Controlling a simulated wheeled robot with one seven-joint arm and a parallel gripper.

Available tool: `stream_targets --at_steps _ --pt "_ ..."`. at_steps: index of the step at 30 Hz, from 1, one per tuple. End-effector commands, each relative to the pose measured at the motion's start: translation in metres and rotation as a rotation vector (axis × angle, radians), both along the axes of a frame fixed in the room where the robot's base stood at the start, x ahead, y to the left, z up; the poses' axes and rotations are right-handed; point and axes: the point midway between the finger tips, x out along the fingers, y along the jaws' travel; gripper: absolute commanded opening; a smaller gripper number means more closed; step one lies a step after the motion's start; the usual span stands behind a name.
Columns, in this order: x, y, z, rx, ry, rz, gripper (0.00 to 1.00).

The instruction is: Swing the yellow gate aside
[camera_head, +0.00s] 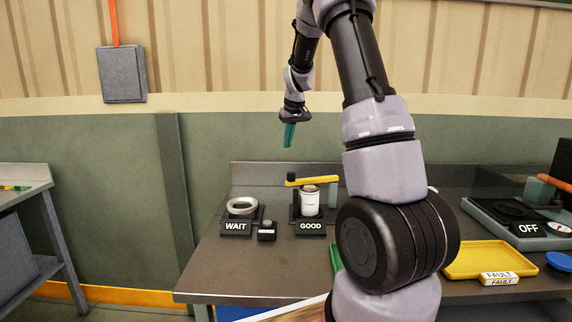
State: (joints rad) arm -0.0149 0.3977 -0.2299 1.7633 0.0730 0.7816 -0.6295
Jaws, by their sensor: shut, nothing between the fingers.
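The yellow gate (313,181) is a flat bar standing across the top of the "GOOD" station on the metal table. It spans from a black knob (291,177) at its left end to a grey-green post (333,191) on the right. A white labelled can (310,202) stands just under and in front of it, behind the "GOOD" sign (311,226). My gripper (288,146), with teal fingers pointing down, hangs in the air above and behind the gate's left end, apart from it. It is shut and empty.
A white ring (242,206) sits at the "WAIT" station (236,227) to the left, with a small dark block (267,231) between the stations. My arm hides the table's middle. A yellow tray (489,259) marked "FAULT" and an "OFF" machine (527,230) stand right.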

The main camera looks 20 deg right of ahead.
Motion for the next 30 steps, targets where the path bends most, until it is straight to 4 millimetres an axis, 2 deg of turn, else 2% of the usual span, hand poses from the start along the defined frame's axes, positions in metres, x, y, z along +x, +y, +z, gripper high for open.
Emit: stream_targets --at_steps 5,8,18,24,30 --pt "0.007 -0.001 -0.017 -0.004 0.007 0.005 0.00" --pt "0.012 -0.001 -0.033 -0.004 0.008 0.004 0.00" --pt "0.035 0.000 -0.101 -0.004 0.007 0.003 0.00" --pt "0.006 -0.001 -0.098 -0.003 0.003 0.003 0.00" --pt "-0.005 -0.002 -0.098 -0.003 0.003 0.003 0.00"
